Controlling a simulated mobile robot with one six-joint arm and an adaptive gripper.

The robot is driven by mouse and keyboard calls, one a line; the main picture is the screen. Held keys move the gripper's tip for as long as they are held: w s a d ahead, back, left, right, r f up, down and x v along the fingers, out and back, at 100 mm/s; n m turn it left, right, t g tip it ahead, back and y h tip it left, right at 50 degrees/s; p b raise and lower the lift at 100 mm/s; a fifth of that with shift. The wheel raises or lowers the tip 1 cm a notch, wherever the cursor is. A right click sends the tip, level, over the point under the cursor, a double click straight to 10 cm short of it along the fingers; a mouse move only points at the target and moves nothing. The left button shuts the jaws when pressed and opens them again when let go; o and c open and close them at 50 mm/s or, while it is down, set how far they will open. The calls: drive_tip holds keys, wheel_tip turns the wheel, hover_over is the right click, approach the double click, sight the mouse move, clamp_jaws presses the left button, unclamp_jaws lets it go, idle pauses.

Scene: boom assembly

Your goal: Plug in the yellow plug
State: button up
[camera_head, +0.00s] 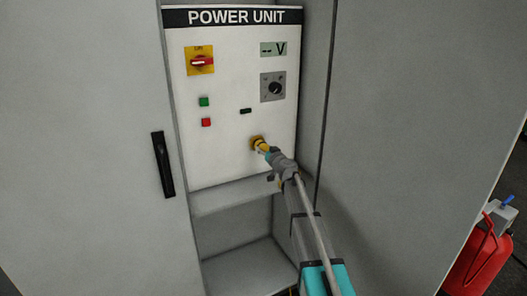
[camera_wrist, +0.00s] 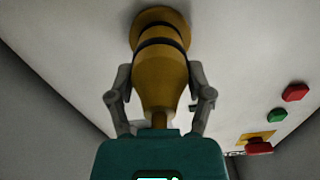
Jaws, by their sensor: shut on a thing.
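The yellow plug (camera_wrist: 160,80) is between the fingers of my gripper (camera_wrist: 160,100) in the wrist view, which is shut on it. The plug's front end meets a yellow round socket (camera_wrist: 160,17) on the white panel, in line with it; I cannot tell how deep it sits. In the head view the plug (camera_head: 263,147) shows as a small yellow piece at the socket (camera_head: 256,142), low on the panel. My gripper (camera_head: 270,155) reaches it from the lower right and hides part of it.
The white POWER UNIT panel (camera_head: 225,160) carries a red and yellow switch (camera_head: 201,61), a green button (camera_head: 204,102), a red button (camera_head: 206,122), a dial (camera_head: 273,87) and a display (camera_head: 273,49). A ledge (camera_head: 235,196) juts out below. Grey cabinet walls flank the recess.

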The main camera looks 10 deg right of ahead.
drive_tip(key=shift+w+a, duration=0.1)
drive_tip(key=shift+w, duration=0.35)
drive_tip(key=o, duration=1.3)
drive_tip(key=shift+s, duration=0.1)
drive_tip(key=v, duration=1.2)
